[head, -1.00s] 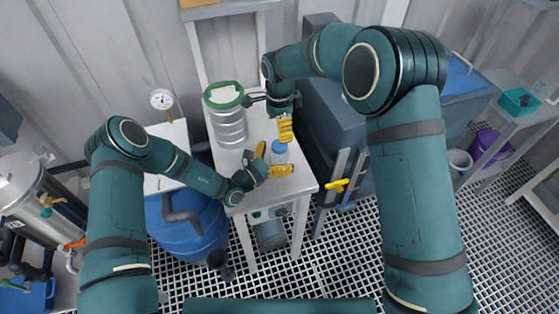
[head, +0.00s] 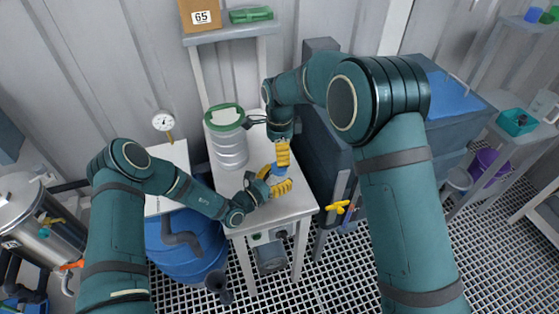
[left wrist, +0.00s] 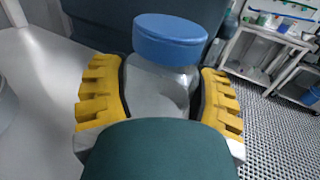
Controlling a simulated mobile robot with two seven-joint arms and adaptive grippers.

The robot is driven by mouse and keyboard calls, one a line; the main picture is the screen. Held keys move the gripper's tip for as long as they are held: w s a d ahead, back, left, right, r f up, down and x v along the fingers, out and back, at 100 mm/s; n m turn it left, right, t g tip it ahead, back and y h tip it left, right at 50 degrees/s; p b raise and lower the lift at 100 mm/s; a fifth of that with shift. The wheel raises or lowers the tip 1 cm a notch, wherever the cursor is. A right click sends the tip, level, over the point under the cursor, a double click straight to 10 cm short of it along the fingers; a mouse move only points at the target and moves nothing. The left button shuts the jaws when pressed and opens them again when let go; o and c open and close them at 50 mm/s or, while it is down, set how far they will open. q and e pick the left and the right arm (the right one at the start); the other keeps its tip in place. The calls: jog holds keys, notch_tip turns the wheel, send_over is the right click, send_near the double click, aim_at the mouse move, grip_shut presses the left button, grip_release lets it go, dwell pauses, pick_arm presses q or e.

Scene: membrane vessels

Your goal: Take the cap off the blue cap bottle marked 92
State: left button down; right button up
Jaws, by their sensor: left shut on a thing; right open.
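The blue cap bottle (left wrist: 160,85) stands upright in the left wrist view, with a grey body and its blue cap (left wrist: 170,38) on top. No number shows on the side in view. My left gripper (left wrist: 158,72) has its yellow fingers on both sides of the body, below the cap, and is shut on it. In the head view, my left gripper (head: 272,181) is at the bottle on the white table, and the fingers hide most of the bottle. My right gripper (head: 283,154) is open, pointing down just above the blue cap (head: 282,170).
The white table (head: 285,208) also carries a large metal canister (head: 231,148) with a green-rimmed lid, left of my right gripper. A dark grey cabinet (head: 325,125) stands close on the right. A blue barrel (head: 190,245) is below left. The table's front corner is clear.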

jog(key=m, duration=0.3)
jog(key=shift+r, duration=0.15)
notch_tip(320, 180, down, 8)
jog(key=shift+w+r, duration=0.1)
dwell(0.3)
